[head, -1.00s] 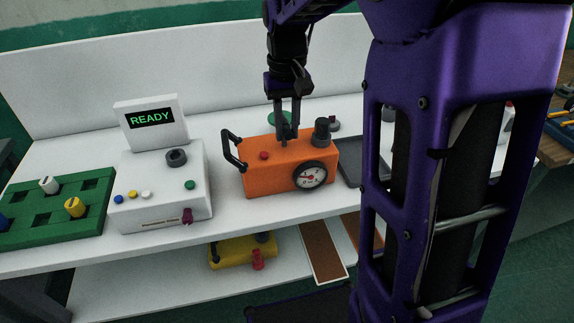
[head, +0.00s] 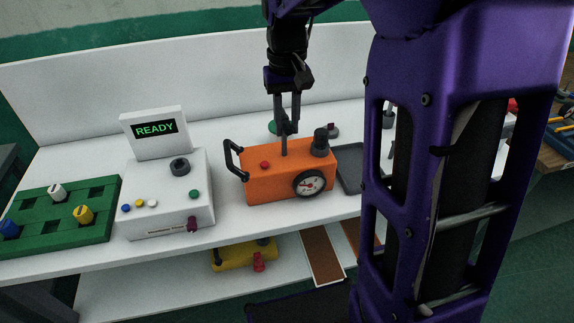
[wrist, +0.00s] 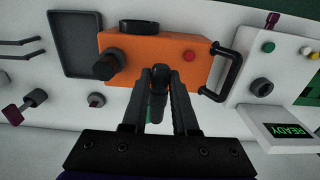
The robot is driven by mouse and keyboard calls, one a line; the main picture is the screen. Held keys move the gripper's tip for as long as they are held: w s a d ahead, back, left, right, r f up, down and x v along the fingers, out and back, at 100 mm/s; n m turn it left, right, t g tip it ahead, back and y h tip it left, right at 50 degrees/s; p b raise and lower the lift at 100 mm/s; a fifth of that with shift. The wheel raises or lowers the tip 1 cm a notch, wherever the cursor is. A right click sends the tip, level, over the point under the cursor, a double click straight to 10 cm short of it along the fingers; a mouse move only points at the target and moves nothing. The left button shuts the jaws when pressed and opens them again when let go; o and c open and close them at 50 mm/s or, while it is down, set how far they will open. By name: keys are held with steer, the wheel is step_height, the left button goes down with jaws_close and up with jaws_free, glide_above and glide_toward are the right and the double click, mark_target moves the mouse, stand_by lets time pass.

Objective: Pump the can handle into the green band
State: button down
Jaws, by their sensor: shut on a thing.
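The orange can (head: 285,178) stands on the white bench. A round dial gauge (head: 308,183) is on its front, but its needle and bands are too small to read surely. A thin grey pump rod (head: 284,147) rises from the can's top. My gripper (head: 287,128) is above the can, shut on the pump handle at the rod's upper end. In the wrist view the dark pump handle (wrist: 159,82) lies between the two fingers, partly hidden by them. The can also has a red button (head: 265,165), a black knob (head: 320,143) and a black side handle (head: 233,158).
A white box with a READY screen (head: 155,130) stands left of the can. A green block board (head: 60,215) is farther left. A dark tray (head: 349,180) lies close on the right. A yellow can (head: 240,254) sits on the lower shelf.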

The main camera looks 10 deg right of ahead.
steer(key=b, duration=0.3)
glide_above(287, 161)
steer(key=shift+f, duration=2.1)
steer(key=c, duration=0.7)
jaws_free()
steer(key=shift+p, duration=0.3)
steer(key=shift+r, duration=0.2)
step_height(287, 161, up, 5)
steer(key=p, duration=0.4)
steer(key=shift+f, duration=0.15)
steer(key=shift+r+p, duration=0.3)
steer(key=shift+r, duration=0.75)
